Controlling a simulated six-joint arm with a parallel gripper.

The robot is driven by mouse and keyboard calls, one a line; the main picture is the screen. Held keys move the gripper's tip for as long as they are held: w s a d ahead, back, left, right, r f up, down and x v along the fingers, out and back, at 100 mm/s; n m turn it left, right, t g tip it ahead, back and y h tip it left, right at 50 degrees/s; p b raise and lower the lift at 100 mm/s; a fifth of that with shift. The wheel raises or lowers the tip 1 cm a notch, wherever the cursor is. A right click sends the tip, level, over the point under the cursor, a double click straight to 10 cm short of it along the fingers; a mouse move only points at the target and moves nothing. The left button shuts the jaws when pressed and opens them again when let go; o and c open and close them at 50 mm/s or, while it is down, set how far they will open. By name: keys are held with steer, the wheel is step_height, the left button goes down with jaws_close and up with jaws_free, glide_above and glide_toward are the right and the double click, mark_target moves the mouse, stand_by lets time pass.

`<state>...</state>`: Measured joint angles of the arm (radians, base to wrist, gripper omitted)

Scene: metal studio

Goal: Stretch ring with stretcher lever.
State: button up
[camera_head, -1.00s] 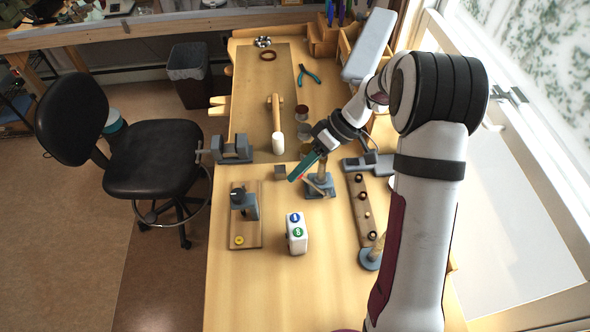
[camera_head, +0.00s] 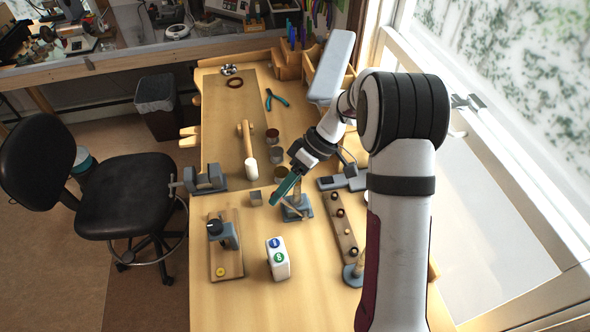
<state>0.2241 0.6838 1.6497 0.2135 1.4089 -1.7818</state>
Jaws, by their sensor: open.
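A small grey-based device with an upright tan post, which looks like the ring stretcher (camera_head: 297,213), stands near the middle of the bench. A thin slanted bar on it, perhaps its lever (camera_head: 291,208), lies close to my fingers. My gripper (camera_head: 284,188), with teal fingers, reaches down from the upper right to just left of the post. It is open, and I see nothing held in it. I cannot tell whether the fingers touch the bar. No ring can be made out on the post; it is too small or hidden.
A wooden strip with several dark knobs (camera_head: 341,225) lies to the right. A white two-button box (camera_head: 278,259) and a board-mounted tool (camera_head: 226,245) stand in front. A grey vise (camera_head: 206,180) and a mallet (camera_head: 250,155) are to the left and behind.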

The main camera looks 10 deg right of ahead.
steer(key=v, duration=1.4)
steer(key=shift+d+r, duration=0.2)
steer(key=shift+d, duration=0.15)
